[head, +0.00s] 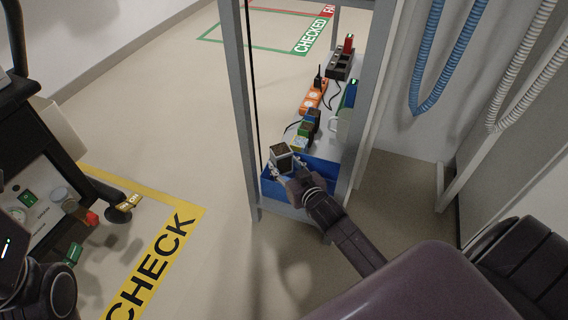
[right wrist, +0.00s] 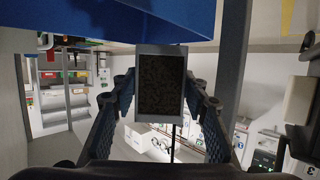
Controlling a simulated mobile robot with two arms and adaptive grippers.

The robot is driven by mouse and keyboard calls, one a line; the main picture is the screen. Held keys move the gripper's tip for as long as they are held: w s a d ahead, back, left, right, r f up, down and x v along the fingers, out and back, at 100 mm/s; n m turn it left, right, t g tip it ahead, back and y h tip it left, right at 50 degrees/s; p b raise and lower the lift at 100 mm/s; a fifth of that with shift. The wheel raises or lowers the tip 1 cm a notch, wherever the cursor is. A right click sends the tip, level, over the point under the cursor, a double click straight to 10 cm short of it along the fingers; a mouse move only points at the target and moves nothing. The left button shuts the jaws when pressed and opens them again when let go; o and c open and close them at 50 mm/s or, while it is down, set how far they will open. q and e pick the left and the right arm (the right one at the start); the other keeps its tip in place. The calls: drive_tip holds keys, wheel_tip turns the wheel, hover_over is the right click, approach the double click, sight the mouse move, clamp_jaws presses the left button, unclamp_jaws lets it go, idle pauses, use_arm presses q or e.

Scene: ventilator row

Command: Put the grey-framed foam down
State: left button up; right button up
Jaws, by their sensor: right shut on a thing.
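The grey-framed foam (head: 283,158) is a small block with a pale grey frame around a dark speckled face. My right gripper (head: 288,170) is shut on it and holds it at the near end of the shelf unit, over or beside a blue bin (head: 321,172). In the right wrist view the foam (right wrist: 161,84) sits upright between the two fingers of the gripper (right wrist: 163,100). The blue bin (right wrist: 110,16) fills the top of that view. I cannot tell whether the foam touches the bin. My left gripper does not show.
A grey post (head: 240,110) stands left of the foam. A dark cart (head: 40,150) is at left.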

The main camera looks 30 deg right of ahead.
drive_tip(key=shift+f, duration=0.3)
drive_tip(key=o, duration=1.3)
